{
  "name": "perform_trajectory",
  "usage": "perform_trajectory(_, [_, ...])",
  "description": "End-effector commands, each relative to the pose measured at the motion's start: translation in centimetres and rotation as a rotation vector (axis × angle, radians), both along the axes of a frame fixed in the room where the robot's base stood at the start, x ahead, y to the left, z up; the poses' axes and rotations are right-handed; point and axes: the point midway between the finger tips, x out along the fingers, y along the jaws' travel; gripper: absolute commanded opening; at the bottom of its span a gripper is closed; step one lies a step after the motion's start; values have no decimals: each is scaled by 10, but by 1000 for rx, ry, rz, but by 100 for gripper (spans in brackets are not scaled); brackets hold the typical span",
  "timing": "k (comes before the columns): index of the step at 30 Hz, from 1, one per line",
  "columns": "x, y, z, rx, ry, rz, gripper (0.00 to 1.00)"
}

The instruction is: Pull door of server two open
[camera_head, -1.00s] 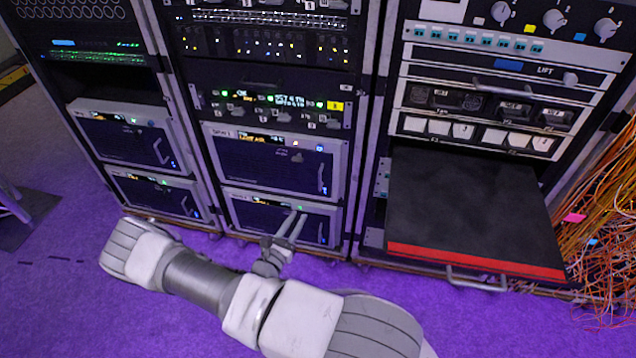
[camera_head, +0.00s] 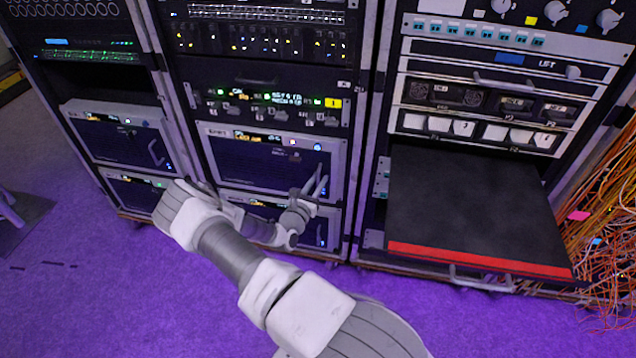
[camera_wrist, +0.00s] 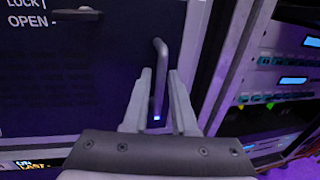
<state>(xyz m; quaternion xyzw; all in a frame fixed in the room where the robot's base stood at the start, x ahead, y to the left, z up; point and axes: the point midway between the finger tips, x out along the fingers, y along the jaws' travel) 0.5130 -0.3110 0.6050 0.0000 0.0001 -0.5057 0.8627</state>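The upper server (camera_head: 250,165) in the middle rack has a dark, closed door with a vertical bar handle at its right side. In the wrist view this door (camera_wrist: 75,80) carries "LOCK" and "OPEN" markings beside a small latch (camera_wrist: 78,13). My gripper (camera_head: 318,180) is at that handle. In the wrist view the handle (camera_wrist: 161,50) stands between the two fingertips of my gripper (camera_wrist: 160,75). The fingers are apart, with gaps beside the handle. The server number labels are too small to read surely.
A lower server (camera_head: 318,232) sits just beneath, partly hidden by my arm. Two more servers (camera_head: 120,145) are in the left rack. A black shelf with a red edge (camera_head: 480,262) juts out at right. Loose orange cables (camera_head: 605,220) hang at far right. The purple floor in front is clear.

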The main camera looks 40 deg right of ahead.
Motion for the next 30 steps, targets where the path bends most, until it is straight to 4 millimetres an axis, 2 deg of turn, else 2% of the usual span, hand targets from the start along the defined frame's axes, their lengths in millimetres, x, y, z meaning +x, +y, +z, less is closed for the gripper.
perform_trajectory(7, [0,-1,0,0,0,0,26])
perform_trajectory(12, [0,-1,0,0,0,0,0])
perform_trajectory(30, [0,0,0,0,0,0,0])
